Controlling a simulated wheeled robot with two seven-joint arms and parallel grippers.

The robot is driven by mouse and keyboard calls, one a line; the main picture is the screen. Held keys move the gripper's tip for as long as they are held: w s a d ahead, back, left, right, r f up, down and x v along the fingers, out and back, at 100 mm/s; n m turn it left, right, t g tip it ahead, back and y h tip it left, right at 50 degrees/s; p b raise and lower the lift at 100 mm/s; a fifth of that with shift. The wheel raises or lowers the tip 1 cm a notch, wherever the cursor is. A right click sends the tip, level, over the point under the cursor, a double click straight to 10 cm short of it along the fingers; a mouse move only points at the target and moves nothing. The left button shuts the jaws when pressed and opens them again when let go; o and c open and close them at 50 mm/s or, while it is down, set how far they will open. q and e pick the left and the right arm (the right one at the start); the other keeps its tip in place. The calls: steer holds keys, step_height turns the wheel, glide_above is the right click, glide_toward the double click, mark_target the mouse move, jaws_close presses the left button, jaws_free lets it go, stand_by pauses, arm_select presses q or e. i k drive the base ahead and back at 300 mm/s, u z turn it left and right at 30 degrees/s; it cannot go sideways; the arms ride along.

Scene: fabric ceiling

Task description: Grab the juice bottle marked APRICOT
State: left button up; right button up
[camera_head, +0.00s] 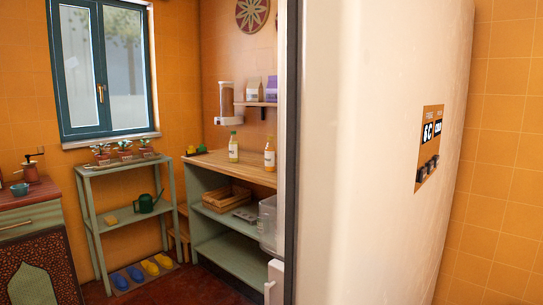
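Two bottles stand upright on the wooden counter top (232,168) in the middle of the view. The right bottle (270,155) looks orange-yellow with a white label, close to the fridge edge. The labels are too small to read, so I cannot tell which is marked APRICOT. Neither of my grippers shows in the view.
A large white fridge (370,150) fills the right side, close to me. A green shelf (122,168) with plants and a watering can (147,203) stands left of the counter. Slippers (134,274) lie below it. Red floor is visible at the lower left.

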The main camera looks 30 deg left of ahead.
mark_target(270, 149)
steer(key=u, duration=1.05)
steer(key=k, duration=1.3)
steer(key=u, duration=1)
steer(key=i, duration=3.9)
steer(key=z, duration=1.1)
steer(key=i, duration=2.6)
steer(key=z, duration=1.05)
